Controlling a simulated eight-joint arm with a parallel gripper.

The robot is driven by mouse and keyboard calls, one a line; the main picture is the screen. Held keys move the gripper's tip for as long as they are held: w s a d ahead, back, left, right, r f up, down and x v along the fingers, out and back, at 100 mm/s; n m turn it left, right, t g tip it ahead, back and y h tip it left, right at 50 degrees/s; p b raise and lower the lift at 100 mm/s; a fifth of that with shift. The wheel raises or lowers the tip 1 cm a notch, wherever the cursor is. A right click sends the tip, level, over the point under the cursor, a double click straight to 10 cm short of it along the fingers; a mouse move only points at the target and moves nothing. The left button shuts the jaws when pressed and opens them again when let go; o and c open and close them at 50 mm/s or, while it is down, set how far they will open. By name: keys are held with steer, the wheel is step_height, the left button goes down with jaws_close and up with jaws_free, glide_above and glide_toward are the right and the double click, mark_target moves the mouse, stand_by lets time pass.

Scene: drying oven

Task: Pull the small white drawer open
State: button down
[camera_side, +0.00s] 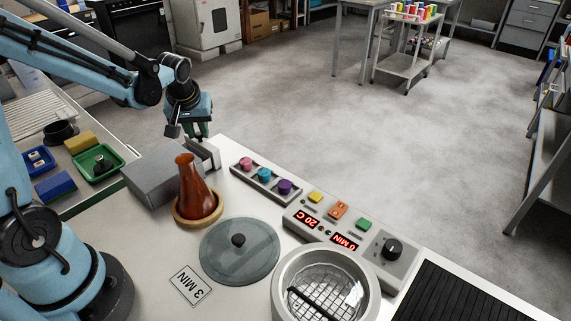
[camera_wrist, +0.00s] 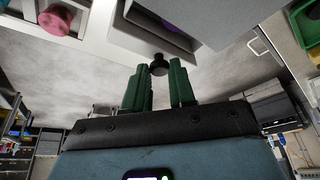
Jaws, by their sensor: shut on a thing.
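The small white drawer (camera_side: 213,153) sits at the right end of a grey box (camera_side: 158,176) in the side view. It stands partly out of the box. The wrist view shows the drawer's pale front (camera_wrist: 128,40) and a purple thing (camera_wrist: 172,24) inside it. A black knob (camera_wrist: 158,62) sticks out from the drawer front. My gripper (camera_wrist: 157,72) has its green fingers on either side of the knob and is shut on it. In the side view my gripper (camera_side: 202,135) is at the drawer's far side, and the knob is hidden there.
A brown flask (camera_side: 192,190) stands in a wooden ring close in front of the box. A rack with pink, blue and purple knobs (camera_side: 264,175) lies right of the drawer. A glass lid (camera_side: 240,255) and a control panel (camera_side: 345,232) are nearer. Open floor lies beyond the table.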

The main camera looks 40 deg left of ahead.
steer(key=w, duration=0.8)
steer(key=shift+w, duration=0.35)
steer(key=c, duration=0.9)
jaws_free()
steer(key=shift+c, duration=0.2)
steer(key=v, duration=1.2)
